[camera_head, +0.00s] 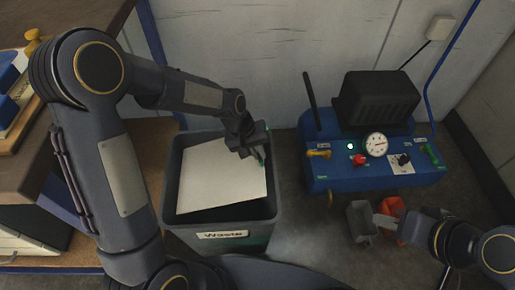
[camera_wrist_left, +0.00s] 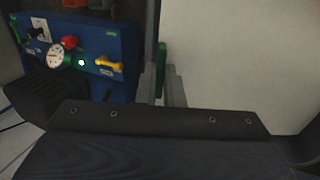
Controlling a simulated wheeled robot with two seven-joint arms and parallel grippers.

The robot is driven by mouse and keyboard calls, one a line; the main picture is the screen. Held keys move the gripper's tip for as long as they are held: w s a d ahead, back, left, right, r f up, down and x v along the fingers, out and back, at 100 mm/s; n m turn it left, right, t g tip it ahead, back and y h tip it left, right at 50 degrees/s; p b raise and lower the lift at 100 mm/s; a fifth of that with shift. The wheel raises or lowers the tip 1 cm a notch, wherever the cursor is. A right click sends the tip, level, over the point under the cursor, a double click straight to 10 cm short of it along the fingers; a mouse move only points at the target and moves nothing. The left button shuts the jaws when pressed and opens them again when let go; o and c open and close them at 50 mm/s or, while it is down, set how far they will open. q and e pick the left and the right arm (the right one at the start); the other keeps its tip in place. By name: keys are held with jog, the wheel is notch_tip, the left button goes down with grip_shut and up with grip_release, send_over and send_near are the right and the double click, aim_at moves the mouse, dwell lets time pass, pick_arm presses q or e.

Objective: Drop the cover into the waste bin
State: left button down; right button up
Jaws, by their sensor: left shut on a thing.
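The cover, a flat white panel (camera_head: 218,178), is held over the mouth of the grey waste bin (camera_head: 225,238), which carries a "Waste" label. It looks tilted within the bin's rim and hides most of the bin's inside. My left gripper (camera_head: 259,153) is shut on the cover's right edge. In the left wrist view the cover (camera_wrist_left: 240,60) fills the right side, with the gripper fingers (camera_wrist_left: 168,85) at its edge. My right gripper (camera_head: 385,221) is low at the right, beside the bin and apart from it; its jaw opening is unclear.
A blue machine (camera_head: 375,168) with a gauge, coloured knobs and a black top stands right of the bin. A grey box-like thing (camera_head: 361,220) and an orange thing (camera_head: 391,213) are near my right gripper. A wooden bench (camera_head: 75,50) is at the left, and a wall stands behind.

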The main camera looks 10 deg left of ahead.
pick_arm(q)
jog(key=shift+f, duration=0.55)
jog(key=c, duration=1.5)
grip_release()
jog(key=shift+o, duration=0.6)
jog(key=o, duration=0.7)
